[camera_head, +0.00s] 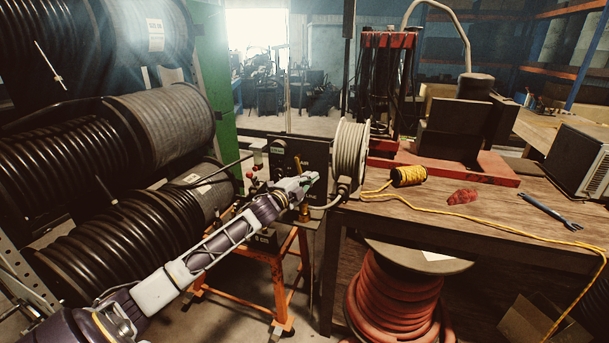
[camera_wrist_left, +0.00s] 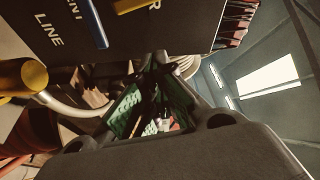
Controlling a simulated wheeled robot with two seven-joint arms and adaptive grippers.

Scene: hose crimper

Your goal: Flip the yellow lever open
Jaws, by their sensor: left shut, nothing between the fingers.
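A slim yellow lever (camera_head: 298,166) stands upright on the front of the dark crimper box (camera_head: 312,152) in the head view. In the left wrist view, a yellow bar (camera_wrist_left: 130,5), likely this lever, is cut off by the top edge near a blue bar on the dark, lettered panel (camera_wrist_left: 70,15). My left gripper (camera_head: 314,178) is shut and empty, just in front of the box, close to the lever's lower part. Whether they touch cannot be told. In the left wrist view its fingers (camera_wrist_left: 157,62) meet below the panel. My right gripper is not in view.
The crimper stands on an orange frame (camera_head: 278,268). A pale hose reel (camera_head: 350,150) is right beside it. A wooden table (camera_head: 450,222) with yellow rope (camera_head: 408,176), a red rag (camera_head: 462,196) and a wrench (camera_head: 548,210) stands to the right. Large black hose spools fill the left.

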